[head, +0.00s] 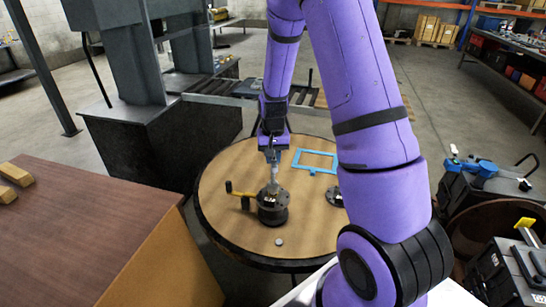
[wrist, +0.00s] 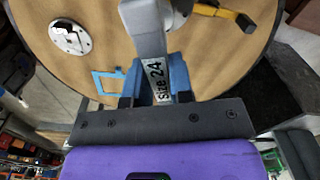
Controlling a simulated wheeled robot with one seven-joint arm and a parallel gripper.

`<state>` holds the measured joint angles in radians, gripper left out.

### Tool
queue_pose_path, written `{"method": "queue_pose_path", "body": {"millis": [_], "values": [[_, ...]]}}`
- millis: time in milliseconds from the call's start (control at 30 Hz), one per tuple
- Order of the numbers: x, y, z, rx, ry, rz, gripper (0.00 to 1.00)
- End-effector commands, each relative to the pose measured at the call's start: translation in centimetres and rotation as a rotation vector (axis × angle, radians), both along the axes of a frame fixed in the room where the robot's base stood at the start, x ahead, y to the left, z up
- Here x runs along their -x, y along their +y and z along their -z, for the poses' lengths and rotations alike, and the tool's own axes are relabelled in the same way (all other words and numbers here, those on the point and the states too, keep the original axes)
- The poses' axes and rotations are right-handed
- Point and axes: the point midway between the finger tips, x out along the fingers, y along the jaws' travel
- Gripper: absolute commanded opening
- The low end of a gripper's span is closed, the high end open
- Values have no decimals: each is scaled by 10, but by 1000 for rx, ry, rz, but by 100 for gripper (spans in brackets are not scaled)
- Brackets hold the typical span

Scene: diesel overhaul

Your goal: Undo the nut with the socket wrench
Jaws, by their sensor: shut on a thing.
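My gripper (head: 271,152) points down over the round table and is shut on the grey socket wrench (wrist: 147,32). In the wrist view the wrench stands between the blue fingers and bears a "Size 24" label. In the head view its lower end (head: 273,184) reaches down to the top of a dark cylindrical part (head: 272,209) on the table. I cannot tell whether the socket is seated or just above the part. I cannot make out the nut, which may be hidden under the wrench.
A yellow handle (head: 240,193) sticks out left beside the dark part. The round table (head: 225,222) also holds a blue frame (head: 316,151), a small grey disc (head: 279,242) and another round part (head: 334,196), partly behind my arm. A brown bench (head: 90,215) stands left.

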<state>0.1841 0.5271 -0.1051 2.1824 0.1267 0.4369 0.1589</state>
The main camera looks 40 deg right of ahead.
Motion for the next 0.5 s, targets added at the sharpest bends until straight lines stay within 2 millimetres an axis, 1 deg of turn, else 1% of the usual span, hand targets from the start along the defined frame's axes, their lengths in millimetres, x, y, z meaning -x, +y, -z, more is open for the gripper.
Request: {"method": "queue_pose_path", "body": {"millis": [100,500], "values": [[0,1,0,1,1,188,0],[-1,0,0,1,-1,832,0]]}}
